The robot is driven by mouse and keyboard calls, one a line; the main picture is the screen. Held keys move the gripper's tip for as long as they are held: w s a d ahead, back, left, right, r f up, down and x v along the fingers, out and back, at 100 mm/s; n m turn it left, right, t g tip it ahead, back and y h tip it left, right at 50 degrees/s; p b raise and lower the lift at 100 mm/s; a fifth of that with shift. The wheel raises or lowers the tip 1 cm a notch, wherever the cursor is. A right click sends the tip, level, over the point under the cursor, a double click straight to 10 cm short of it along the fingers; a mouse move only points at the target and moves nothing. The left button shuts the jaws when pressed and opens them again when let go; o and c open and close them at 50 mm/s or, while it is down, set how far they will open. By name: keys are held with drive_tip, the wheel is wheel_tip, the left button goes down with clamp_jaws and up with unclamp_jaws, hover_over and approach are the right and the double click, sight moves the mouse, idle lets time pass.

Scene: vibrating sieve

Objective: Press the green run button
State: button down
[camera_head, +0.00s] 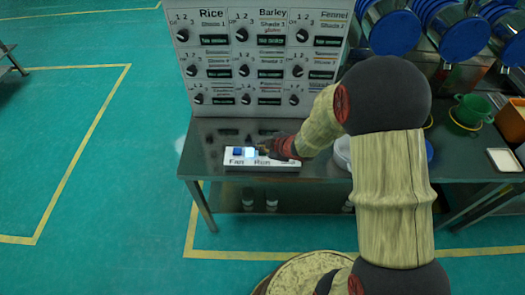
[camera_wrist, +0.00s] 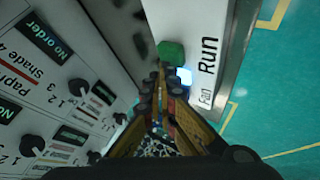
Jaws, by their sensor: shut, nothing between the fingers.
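The green run button (camera_wrist: 171,53) shows in the wrist view beside the word Run on a white control box (camera_wrist: 205,20). The same box (camera_head: 262,164) lies along the front of the table in the head view. My gripper (camera_wrist: 160,78) is shut and empty, its tips right at the near edge of the green button in the wrist view. I cannot tell whether they touch it. In the head view my gripper (camera_head: 264,149) covers the Run end and hides the green button. A bright bluish-white light (camera_head: 250,153) glows between the blue button (camera_head: 238,151) and my gripper.
A panel of labelled knobs (camera_head: 262,55) stands upright behind the box. Blue-ended cylinders (camera_head: 395,32), a green cup (camera_head: 472,109) and a white tray (camera_head: 503,160) are at the right. The dark table (camera_head: 205,165) is bare left of the box.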

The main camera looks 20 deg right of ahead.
sight(261, 152)
drive_tip(key=shift+f+b, duration=0.35)
drive_tip(key=shift+f, duration=0.2)
idle(0.4)
drive_tip(key=shift+r, duration=0.1)
drive_tip(key=shift+r+p, duration=0.85)
drive_tip(key=shift+p, duration=0.1)
wheel_tip(261, 152, up, 5)
drive_tip(key=p, duration=0.5)
drive_tip(key=shift+r, duration=0.1)
idle(0.6)
